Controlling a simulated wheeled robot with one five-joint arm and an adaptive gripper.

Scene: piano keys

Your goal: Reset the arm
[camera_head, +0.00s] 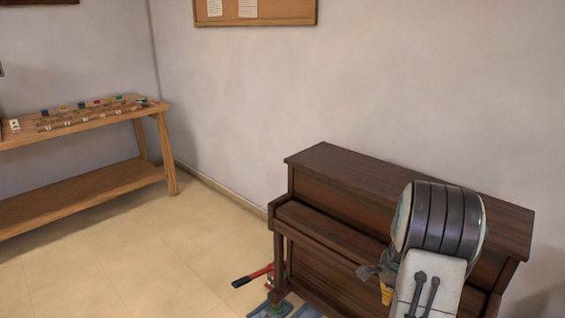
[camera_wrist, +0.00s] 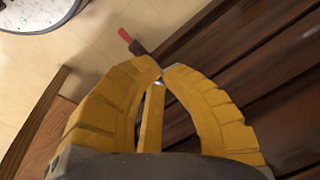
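My gripper shows in the wrist view (camera_wrist: 160,72) with two yellow ribbed fingers. Their tips come together and nothing is held between them. In the head view only a bit of yellow (camera_head: 386,293) shows, mostly hidden behind my own arm at the lower right. The arm is bent in front of a dark brown upright piano (camera_head: 330,172). In the wrist view the piano's dark wood (camera_wrist: 255,55) lies below and to the right of the fingers. I cannot see any keys, and cannot tell whether the fingers touch the wood.
A red-and-black handled tool (camera_head: 252,275) lies on the floor left of the piano, near a blue object (camera_head: 268,310). A wooden bench (camera_head: 80,190) with small coloured items stands at the left wall. A corkboard (camera_head: 255,12) hangs behind.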

